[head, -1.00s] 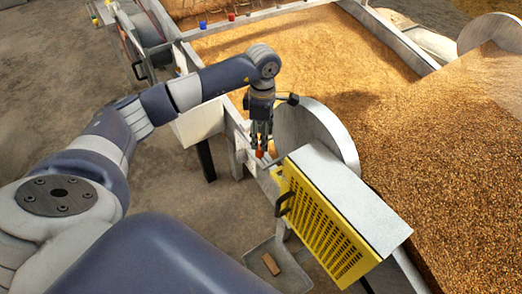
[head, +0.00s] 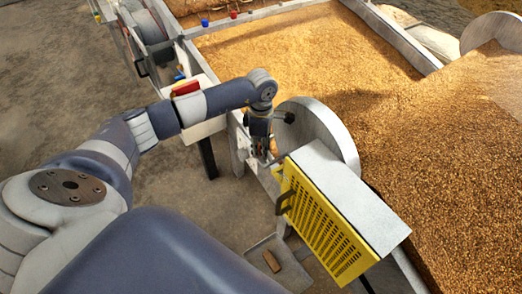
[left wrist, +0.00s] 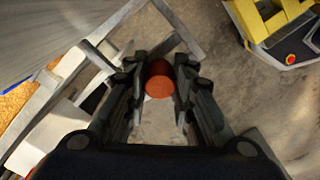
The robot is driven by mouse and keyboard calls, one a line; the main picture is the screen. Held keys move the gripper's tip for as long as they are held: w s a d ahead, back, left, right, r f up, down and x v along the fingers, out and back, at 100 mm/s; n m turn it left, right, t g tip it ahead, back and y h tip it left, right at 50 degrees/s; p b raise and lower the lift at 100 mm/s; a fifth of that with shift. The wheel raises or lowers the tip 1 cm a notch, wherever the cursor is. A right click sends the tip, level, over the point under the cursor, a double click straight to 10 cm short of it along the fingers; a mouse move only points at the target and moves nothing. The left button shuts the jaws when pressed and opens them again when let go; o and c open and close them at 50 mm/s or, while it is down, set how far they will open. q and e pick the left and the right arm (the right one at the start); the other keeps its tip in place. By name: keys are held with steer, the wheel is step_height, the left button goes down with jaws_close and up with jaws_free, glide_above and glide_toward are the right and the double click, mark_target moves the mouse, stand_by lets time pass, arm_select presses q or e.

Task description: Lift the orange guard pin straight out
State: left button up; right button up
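The orange guard pin (left wrist: 160,85) shows in the left wrist view, between the two fingers of my left gripper (left wrist: 160,70). The fingers lie close along both sides of it, and I cannot tell whether they press on it. In the head view my left gripper (head: 262,152) points down beside the grey round disc, at the near corner of the yellow guard (head: 325,228). The pin is mostly hidden there by the gripper. My right gripper is in neither view.
The grey disc (head: 318,128) stands close right of my gripper. A grain bed (head: 310,55) fills the area behind. A grey tray (head: 290,268) lies on the floor below.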

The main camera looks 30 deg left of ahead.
arm_select(q)
jaws_close()
steer(key=shift+r, duration=0.25)
step_height(320, 180, up, 10)
steer(key=shift+f+b, duration=0.2)
steer(key=shift+b, duration=0.3)
